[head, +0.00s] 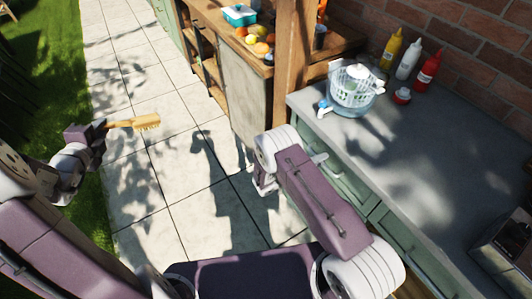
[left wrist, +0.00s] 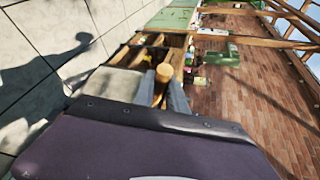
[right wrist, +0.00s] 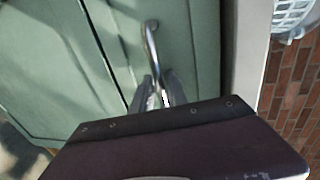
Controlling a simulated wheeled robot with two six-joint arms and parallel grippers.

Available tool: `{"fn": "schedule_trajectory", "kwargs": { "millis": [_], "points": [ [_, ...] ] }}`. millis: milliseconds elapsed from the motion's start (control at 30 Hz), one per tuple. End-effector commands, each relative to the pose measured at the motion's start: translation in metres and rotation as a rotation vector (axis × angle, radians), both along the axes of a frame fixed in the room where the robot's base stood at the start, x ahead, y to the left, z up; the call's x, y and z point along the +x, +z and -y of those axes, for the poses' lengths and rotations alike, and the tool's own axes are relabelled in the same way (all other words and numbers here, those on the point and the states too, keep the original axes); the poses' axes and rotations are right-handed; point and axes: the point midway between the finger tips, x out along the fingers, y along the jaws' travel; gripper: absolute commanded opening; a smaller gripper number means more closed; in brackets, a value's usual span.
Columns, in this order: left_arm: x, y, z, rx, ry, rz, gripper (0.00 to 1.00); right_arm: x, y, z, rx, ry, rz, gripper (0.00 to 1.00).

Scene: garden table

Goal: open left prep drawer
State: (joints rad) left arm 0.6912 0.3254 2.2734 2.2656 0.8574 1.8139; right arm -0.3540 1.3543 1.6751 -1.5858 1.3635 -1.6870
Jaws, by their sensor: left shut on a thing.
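The green drawer front (head: 348,187) lies under the grey counter's edge and looks closed in the head view. In the right wrist view the green front (right wrist: 125,30) carries a curved metal bar handle (right wrist: 151,42). My right gripper (right wrist: 159,84) is at the handle's near end, its fingers slightly apart; I cannot tell if they touch the handle. In the head view my right arm hides part of the cabinet. My left gripper (head: 104,126) is shut on a wooden brush (head: 146,122), held over the paving away from the counter. The brush handle's end (left wrist: 164,73) shows in the left wrist view.
The grey counter (head: 430,180) bears a white colander (head: 354,88) in a basin, and yellow, white and red bottles (head: 429,68). A wooden post (head: 292,70) stands left of the counter. A wooden shelf unit with fruit is behind it. Paving on the left is clear.

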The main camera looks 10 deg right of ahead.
Motion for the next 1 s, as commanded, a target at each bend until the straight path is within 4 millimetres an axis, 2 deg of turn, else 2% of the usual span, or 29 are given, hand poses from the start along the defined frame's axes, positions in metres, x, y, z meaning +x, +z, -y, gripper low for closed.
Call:
{"fn": "schedule_trajectory", "kwargs": {
  "millis": [67, 133, 167, 1000],
  "points": [
    [0.0001, 0.0003, 0.0, 0.0, 0.0, 0.001, 0.0, -0.0001, 0.0, -0.0002, 0.0, 0.0, 0.0, 0.19],
    [0.0001, 0.0003, 0.0, 0.0, 0.0, 0.001, 0.0, -0.0001, 0.0001, -0.0003, 0.0, 0.0, 0.0, 0.02],
    [0.0001, 0.0003, 0.0, 0.0, 0.0, 0.001, 0.0, -0.0001, 0.0001, -0.0003, 0.0, 0.0, 0.0, 0.0],
    [0.0001, 0.0002, -0.0001, 0.0, 0.0, 0.001, 0.0, -0.0005, -0.0002, -0.0004, 0.001, -0.001, -0.001, 0.0]
  ]
}}
